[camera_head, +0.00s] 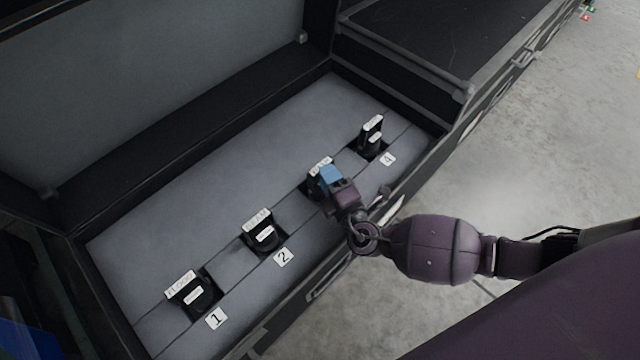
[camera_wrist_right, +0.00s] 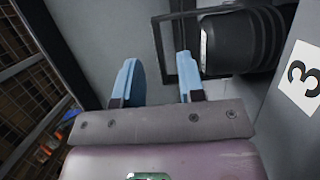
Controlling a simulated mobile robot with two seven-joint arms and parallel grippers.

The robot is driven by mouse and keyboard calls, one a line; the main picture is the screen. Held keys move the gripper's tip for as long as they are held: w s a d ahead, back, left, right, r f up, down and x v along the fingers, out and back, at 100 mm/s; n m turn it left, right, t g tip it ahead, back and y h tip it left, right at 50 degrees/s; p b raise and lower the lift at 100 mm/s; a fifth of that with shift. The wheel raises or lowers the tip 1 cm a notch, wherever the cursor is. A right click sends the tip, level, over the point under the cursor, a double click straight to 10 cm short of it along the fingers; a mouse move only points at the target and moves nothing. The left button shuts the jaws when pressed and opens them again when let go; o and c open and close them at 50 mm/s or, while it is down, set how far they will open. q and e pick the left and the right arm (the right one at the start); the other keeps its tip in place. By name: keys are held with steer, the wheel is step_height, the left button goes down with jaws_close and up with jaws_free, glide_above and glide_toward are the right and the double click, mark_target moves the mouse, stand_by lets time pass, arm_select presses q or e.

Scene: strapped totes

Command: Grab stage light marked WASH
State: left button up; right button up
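Several black stage lights sit in a row of foam slots in an open case. The light by number 3 (camera_head: 314,184) is partly hidden by my right gripper (camera_head: 325,178), and its top label is not fully readable. In the right wrist view, its black body and bracket (camera_wrist_right: 240,42) lie just beyond my right gripper (camera_wrist_right: 158,82). The blue fingers are apart, with one edge of the bracket showing between their tips. The light by number 4 (camera_head: 371,137) has a label too small to read. I cannot confirm which is marked WASH. My left gripper is out of view.
The light by number 1 (camera_head: 194,294) has a label that looks like FLOOD. Another light (camera_head: 264,233) stands by number 2. The case's raised front edge (camera_head: 335,262) runs below my right wrist. The grey foam (camera_head: 215,185) behind the row is clear.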

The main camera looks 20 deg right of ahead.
steer(key=shift+w+f, duration=0.1)
steer(key=shift+w, duration=1.85)
steer(key=shift+a, duration=0.1)
jaws_close()
